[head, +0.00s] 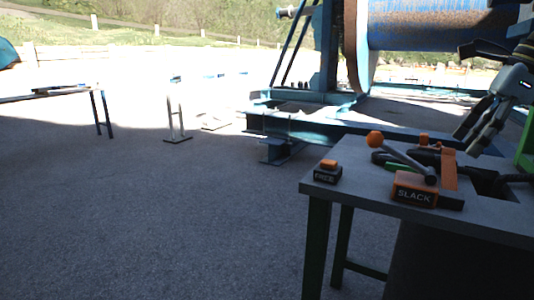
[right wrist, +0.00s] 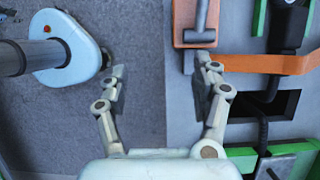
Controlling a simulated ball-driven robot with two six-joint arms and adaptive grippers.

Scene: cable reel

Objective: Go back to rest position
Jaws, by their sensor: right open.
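My right gripper (head: 468,142) hangs at the right of the head view, above the back right part of the grey table (head: 360,193). In the right wrist view its two fingers (right wrist: 160,68) are spread apart with nothing between them. On the table is a lever with an orange ball (head: 375,139) and a grey shaft, leaning over to the left. An orange block marked SLACK (head: 414,190) stands at its foot. The right wrist view shows an orange bracket (right wrist: 262,64) near the right finger; contact cannot be told. My left gripper is not in view.
A small block marked FREE (head: 327,174) with an orange top sits at the table's left corner. A large blue cable reel (head: 430,28) on a blue frame stands behind. Another table (head: 50,95) is far left.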

